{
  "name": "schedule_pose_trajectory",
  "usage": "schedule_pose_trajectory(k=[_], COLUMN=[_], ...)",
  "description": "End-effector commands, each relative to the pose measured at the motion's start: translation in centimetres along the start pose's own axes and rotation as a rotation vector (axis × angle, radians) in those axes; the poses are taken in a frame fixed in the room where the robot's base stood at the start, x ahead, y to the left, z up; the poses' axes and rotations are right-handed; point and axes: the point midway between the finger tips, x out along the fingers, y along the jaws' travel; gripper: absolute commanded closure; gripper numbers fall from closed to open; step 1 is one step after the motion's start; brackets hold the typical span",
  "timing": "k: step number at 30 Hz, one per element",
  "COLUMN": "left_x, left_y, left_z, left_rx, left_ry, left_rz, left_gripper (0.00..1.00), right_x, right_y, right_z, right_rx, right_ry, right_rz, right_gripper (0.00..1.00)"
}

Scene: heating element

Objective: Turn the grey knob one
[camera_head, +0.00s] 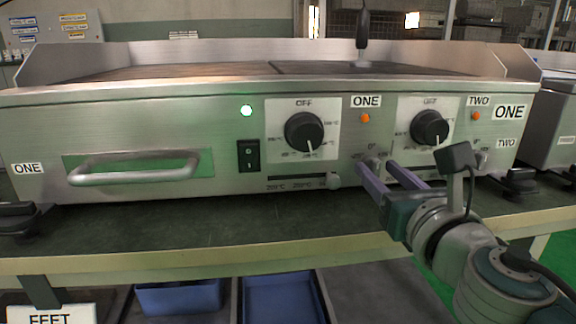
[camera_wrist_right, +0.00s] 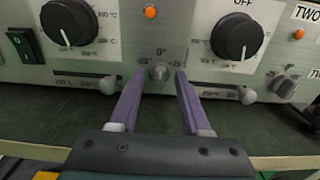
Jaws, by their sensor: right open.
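The small grey knob one (camera_head: 372,162) sits on the front panel of the steel heating unit, under the ONE label and between the two black dials. In the right wrist view the knob (camera_wrist_right: 160,73) is below a 0° mark. My right gripper (camera_head: 378,168) is open, with purple fingers pointing at the panel. In the right wrist view the open fingers (camera_wrist_right: 160,76) lie left and right of the knob, with a gap on each side. I cannot tell how far the tips reach along it. My left gripper is not in view.
Black dial one (camera_head: 304,132) and black dial two (camera_head: 430,128) flank the knob. A second grey knob (camera_wrist_right: 285,85) is to the right. Slider ends (camera_wrist_right: 108,85) project low on the panel. A drawer handle (camera_head: 135,170) sticks out at left. The green worktop (camera_head: 200,225) in front is mostly clear.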

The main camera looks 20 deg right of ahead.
Motion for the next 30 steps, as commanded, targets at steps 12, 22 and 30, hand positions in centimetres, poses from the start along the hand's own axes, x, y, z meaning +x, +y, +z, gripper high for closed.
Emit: schedule_pose_trajectory(k=[12,22,30], left_x=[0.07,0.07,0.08], left_y=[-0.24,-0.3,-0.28], left_z=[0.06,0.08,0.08], left_rx=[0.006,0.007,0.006], left_ry=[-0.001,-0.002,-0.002], left_rz=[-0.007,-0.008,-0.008], left_gripper=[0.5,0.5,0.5], right_x=[0.65,0.63,0.63], right_y=[-0.03,-0.02,-0.02], right_z=[0.01,0.02,0.03], right_rx=[-0.001,0.0,0.0], right_ry=[0.0,0.0,0.0], right_rz=[0.0,0.0,0.0], right_gripper=[0.57,0.94,1.0])
